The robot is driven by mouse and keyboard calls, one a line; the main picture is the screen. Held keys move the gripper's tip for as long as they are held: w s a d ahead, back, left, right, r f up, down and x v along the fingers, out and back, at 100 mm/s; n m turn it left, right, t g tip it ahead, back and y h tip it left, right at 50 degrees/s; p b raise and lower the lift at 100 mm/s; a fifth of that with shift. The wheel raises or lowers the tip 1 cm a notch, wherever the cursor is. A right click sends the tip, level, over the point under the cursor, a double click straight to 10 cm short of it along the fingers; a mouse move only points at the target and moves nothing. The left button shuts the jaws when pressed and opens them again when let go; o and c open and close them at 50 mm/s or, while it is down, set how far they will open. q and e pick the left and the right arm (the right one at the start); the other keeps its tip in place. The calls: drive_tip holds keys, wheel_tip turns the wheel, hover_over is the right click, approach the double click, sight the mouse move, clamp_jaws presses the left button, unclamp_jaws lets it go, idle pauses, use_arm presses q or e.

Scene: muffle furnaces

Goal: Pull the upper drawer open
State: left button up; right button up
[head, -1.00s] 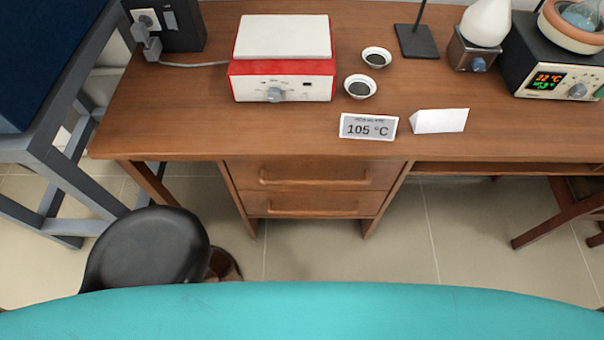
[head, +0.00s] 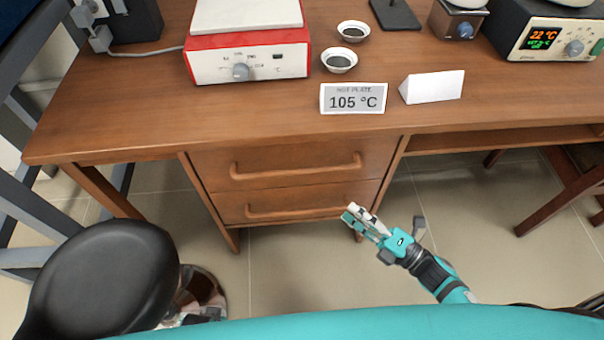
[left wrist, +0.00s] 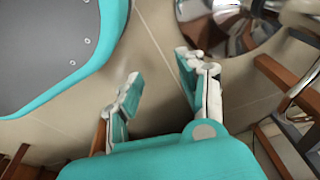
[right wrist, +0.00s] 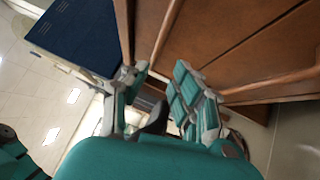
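The upper drawer (head: 275,155) is shut, in the wooden desk, with a horizontal bar handle (head: 296,170). The lower drawer (head: 285,200) below it is also shut and has the same kind of handle. My right gripper (head: 354,214) is in front of the lower drawer's right end, below and apart from the upper handle. In the right wrist view the gripper (right wrist: 160,72) has spread fingers with nothing held, and wooden drawer fronts show beyond it. My left gripper (left wrist: 155,75) is open and empty in its wrist view, over the floor near the stool's metal base.
A black stool (head: 100,275) stands at the lower left, close to the desk. On the desktop (head: 140,115) are a red and white hot plate (head: 248,62), two small dishes, a 105 °C sign (head: 353,97) and a white folded card (head: 432,86).

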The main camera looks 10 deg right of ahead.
sight(302, 169)
drive_tip(key=x, duration=1.6)
drive_tip(key=shift+r, duration=0.1)
clamp_jaws()
